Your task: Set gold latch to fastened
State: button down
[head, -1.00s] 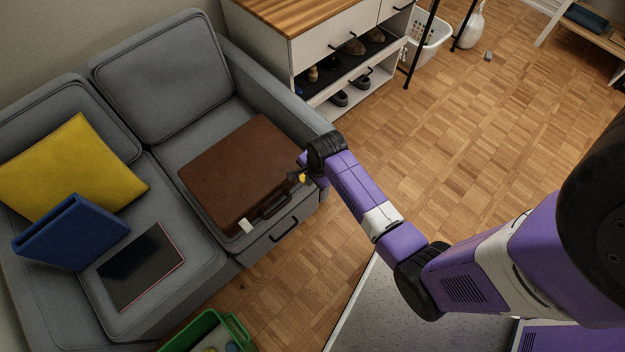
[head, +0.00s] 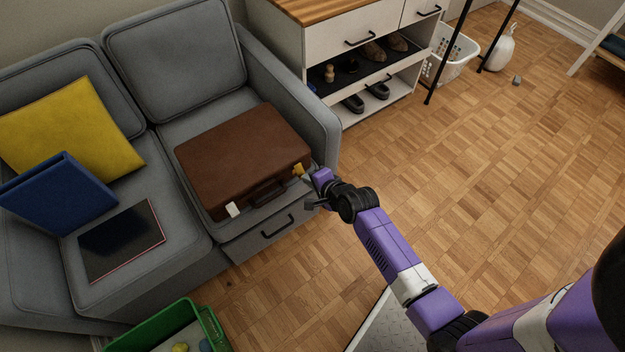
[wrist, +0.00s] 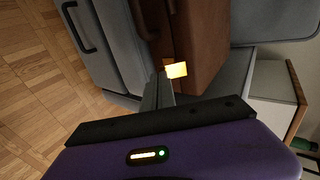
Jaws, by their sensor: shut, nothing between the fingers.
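The brown briefcase (head: 235,150) lies closed on the right seat of the sofa, its handle side facing the front edge. The gold latch (head: 298,170) is at the right end of that side. In the wrist view the gold latch (wrist: 177,70) shows as a bright yellow plate against the brown case (wrist: 205,40); I cannot tell whether it is fastened. A white latch (head: 233,209) is at the left end.
The sofa's right arm (head: 290,85) rises behind my gripper. A drawer with a black handle (head: 278,227) is below the seat. A blue binder (head: 58,195), dark tablet (head: 120,240) and yellow cushion (head: 75,130) lie left.

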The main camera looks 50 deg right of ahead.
jog(key=shift+f+t+h+b, duration=0.35)
jog(key=shift+t+b, duration=0.45)
jog(key=shift+b, duration=0.45)
jog(key=shift+r, duration=0.15)
jog(key=shift+r+p, duration=0.6)
jog(key=shift+p, duration=0.35)
